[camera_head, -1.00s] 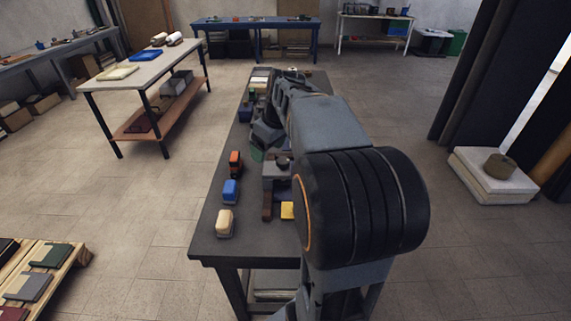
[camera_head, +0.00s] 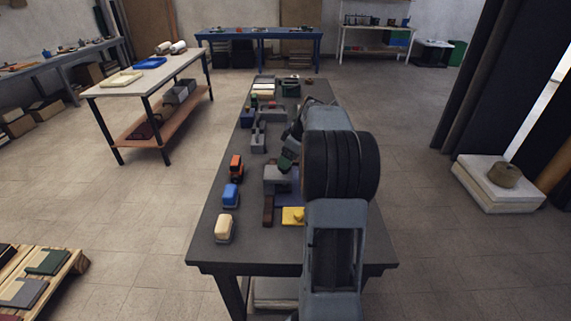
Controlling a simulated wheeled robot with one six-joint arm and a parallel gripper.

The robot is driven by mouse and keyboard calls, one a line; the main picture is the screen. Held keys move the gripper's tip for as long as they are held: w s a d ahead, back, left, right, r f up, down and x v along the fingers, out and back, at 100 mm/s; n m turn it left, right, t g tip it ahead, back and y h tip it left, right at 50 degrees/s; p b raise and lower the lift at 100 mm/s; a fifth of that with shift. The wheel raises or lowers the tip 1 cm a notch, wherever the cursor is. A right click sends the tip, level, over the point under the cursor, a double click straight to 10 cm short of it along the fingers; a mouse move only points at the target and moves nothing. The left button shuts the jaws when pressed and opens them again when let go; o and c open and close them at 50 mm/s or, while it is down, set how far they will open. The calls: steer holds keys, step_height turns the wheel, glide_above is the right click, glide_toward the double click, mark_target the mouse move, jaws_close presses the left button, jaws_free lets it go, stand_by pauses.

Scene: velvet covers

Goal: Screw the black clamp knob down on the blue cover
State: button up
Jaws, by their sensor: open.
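A flat blue piece, which looks like the blue cover (camera_head: 287,201), lies beside a grey block (camera_head: 276,181) on the dark workbench; my arm hides its right side. A small dark shape on top of the block may be the black clamp knob (camera_head: 283,168), but it is too small and covered to be sure. My gripper (camera_head: 287,160) is at the end of my arm, just above the block, with a dark green part showing. It is open, though my arm hides most of it. I cannot tell whether it touches the knob.
Orange (camera_head: 236,166), blue (camera_head: 230,195) and cream (camera_head: 224,228) blocks stand along the workbench's left edge (camera_head: 206,222). A brown bar (camera_head: 268,211) and a yellow piece (camera_head: 292,216) lie near the front. A grey fixture (camera_head: 258,138) and small items stand farther back.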

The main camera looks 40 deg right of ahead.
steer(key=shift+x, duration=1.75)
steer(key=c, duration=0.9)
